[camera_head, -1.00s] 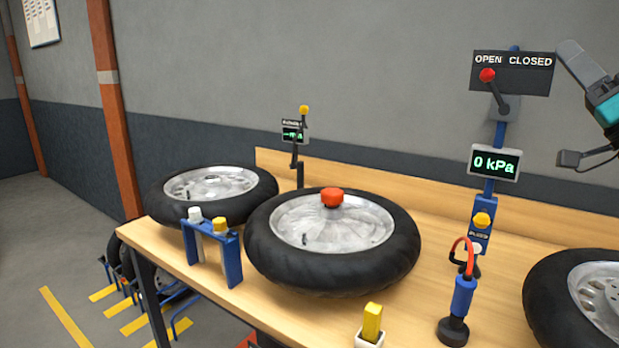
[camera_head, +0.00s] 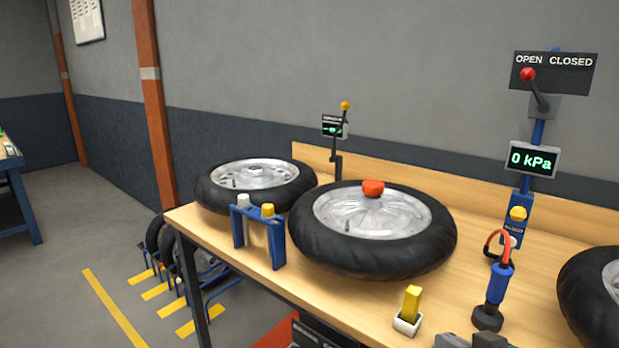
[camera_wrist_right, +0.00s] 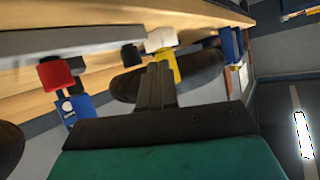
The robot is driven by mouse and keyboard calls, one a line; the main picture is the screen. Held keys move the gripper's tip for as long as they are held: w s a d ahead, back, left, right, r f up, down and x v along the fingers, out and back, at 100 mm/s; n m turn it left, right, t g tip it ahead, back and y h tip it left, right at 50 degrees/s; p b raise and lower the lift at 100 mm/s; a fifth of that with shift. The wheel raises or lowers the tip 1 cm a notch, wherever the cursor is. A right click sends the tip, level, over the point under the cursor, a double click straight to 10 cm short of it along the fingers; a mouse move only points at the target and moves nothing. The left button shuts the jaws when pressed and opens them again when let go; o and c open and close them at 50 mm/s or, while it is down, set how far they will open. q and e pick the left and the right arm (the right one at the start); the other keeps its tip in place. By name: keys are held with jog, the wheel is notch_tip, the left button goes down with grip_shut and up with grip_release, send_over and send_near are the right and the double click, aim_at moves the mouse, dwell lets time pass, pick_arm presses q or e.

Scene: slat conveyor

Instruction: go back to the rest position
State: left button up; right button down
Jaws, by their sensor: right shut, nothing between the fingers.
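My right gripper (camera_head: 472,342) shows only as dark grey parts at the bottom edge of the head view, low in front of the bench. In the right wrist view its fingers (camera_wrist_right: 156,85) are together with nothing between them. My left gripper is in neither view. The red-knobbed lever (camera_head: 537,90) on the OPEN/CLOSED board (camera_head: 570,72) leans up to the left, towards OPEN. My right gripper is apart from it. The display (camera_head: 532,160) below reads 0 kPa.
A wooden bench (camera_head: 345,300) carries several tyred wheels; the middle wheel (camera_head: 440,245) has a red knob (camera_head: 373,188) on its hub. A yellow piece in a white holder (camera_head: 408,322) and a blue tool (camera_head: 497,285) stand near the front edge.

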jog(key=s+a+f+g+h, duration=0.15)
jog(key=s+f+g, duration=0.35)
jog(key=s, duration=0.7)
jog(key=s+a+f+g+h, duration=0.15)
jog(key=s+f+g, duration=0.3)
jog(key=s, duration=0.65)
jog(key=w+a+f+t+y, duration=0.1)
jog(key=w+a+f+t, duration=0.1)
jog(key=w+f+t, duration=0.5)
jog(key=shift+w+a+f+n+t, duration=0.2)
jog(key=shift+w+f+n+t, duration=0.25)
jog(key=shift+f, duration=0.95)
